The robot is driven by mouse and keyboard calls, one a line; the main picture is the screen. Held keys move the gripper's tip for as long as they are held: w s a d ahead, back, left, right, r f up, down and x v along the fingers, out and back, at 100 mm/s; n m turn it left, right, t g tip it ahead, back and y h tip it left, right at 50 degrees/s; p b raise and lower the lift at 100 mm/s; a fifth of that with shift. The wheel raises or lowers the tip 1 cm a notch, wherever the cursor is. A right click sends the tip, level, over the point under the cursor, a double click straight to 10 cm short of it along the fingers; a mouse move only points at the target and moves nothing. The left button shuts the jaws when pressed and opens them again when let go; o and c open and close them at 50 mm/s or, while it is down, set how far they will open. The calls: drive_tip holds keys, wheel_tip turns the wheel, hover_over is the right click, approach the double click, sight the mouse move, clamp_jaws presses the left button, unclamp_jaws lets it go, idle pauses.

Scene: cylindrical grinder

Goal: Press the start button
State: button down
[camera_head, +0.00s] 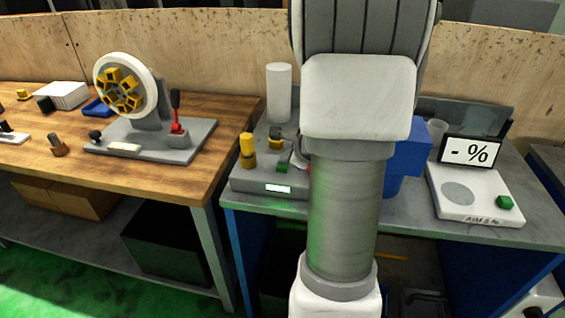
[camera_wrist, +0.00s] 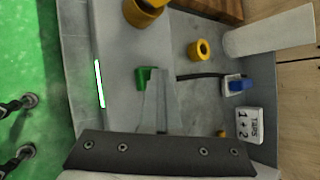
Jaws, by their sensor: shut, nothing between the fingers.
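A grey machine base (camera_head: 262,185) with a lit display (camera_head: 278,189) stands on the grey table, left of my arm. A small green button (camera_head: 282,168) sits on it, partly hidden; it also shows in the wrist view (camera_wrist: 142,78). My gripper (camera_wrist: 159,82) is shut and empty, its fingertips just beside the green button in the wrist view. I cannot tell whether they touch. In the head view my arm hides most of the gripper. A sliver of something red shows at the arm's edge. No label is readable on the green button.
A yellow cylinder (camera_head: 247,150) and a white cylinder (camera_head: 279,92) stand close by. A white scale (camera_head: 472,194) with another green button (camera_head: 504,202) lies to the right. A wooden bench (camera_head: 185,109) is at left. A yellow ring (camera_wrist: 199,50) lies near the fingers.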

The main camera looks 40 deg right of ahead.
sight(286, 166)
drive_tip(key=shift+r+p, duration=0.65)
drive_tip(key=shift+r, duration=0.3)
wheel_tip(286, 166, up, 5)
drive_tip(key=p, duration=0.4)
idle(0.5)
